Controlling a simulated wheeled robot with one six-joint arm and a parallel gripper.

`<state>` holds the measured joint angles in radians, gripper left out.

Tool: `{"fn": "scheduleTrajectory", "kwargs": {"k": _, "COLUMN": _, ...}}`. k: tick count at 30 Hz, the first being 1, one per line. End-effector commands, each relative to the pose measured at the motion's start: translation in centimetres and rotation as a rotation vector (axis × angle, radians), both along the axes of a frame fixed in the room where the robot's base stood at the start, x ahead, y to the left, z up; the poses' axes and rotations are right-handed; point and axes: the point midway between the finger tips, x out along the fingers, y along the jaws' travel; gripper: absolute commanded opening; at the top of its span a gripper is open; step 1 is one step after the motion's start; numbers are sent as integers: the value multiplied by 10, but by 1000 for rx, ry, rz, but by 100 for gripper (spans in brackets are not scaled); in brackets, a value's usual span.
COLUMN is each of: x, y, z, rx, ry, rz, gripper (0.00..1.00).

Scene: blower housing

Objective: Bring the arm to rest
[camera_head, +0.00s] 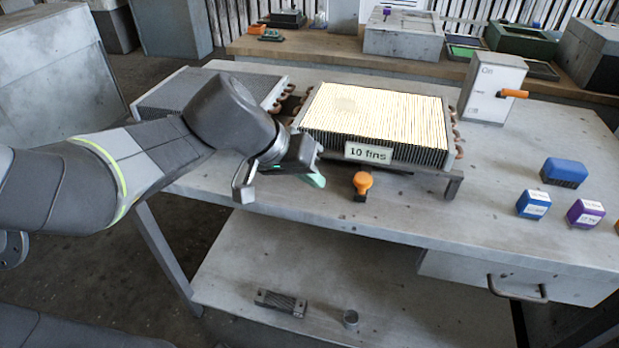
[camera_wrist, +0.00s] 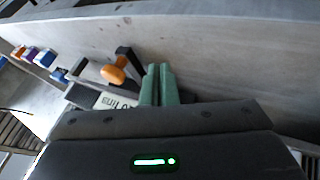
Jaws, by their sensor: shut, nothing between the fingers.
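My gripper (camera_head: 314,181) is at the end of my arm, which reaches in from the left over the front left part of the grey workbench (camera_head: 400,210). In the wrist view its two green fingers (camera_wrist: 158,85) are together with nothing between them. The gripper is beside the front left corner of the finned block with the "10 fins" label (camera_head: 369,153). I cannot tell whether it touches anything. An orange-knobbed piece (camera_head: 362,184) stands just right of the fingertips and also shows in the wrist view (camera_wrist: 114,72).
A second finned block (camera_head: 165,92) lies behind my arm. A switch box with an orange lever (camera_head: 512,94) stands at the back right. Blue and purple blocks (camera_head: 533,204) sit at the right. A lower shelf (camera_head: 310,270) holds small metal parts. Floor is open at the left.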

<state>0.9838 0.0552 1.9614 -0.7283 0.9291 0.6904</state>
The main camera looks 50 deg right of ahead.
Motion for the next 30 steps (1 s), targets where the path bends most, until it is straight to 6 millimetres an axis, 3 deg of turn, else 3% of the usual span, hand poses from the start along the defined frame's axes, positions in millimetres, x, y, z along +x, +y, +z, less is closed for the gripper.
{"fn": "scheduleTrajectory", "kwargs": {"k": 6, "x": 14, "y": 22, "z": 36, "rx": -3, "ry": -3, "rz": 4, "gripper": 0}}
{"fn": "scheduleTrajectory", "kwargs": {"k": 12, "x": 20, "y": 35, "z": 54, "rx": -1, "ry": -2, "rz": 2, "gripper": 0}}
{"fn": "scheduleTrajectory", "kwargs": {"k": 25, "x": 21, "y": 38, "z": 57, "rx": 1, "ry": -1, "rz": 0, "gripper": 0}}
{"fn": "scheduleTrajectory", "kwargs": {"k": 30, "x": 18, "y": 34, "z": 50, "rx": 1, "ry": 1, "rz": -2, "gripper": 0}}
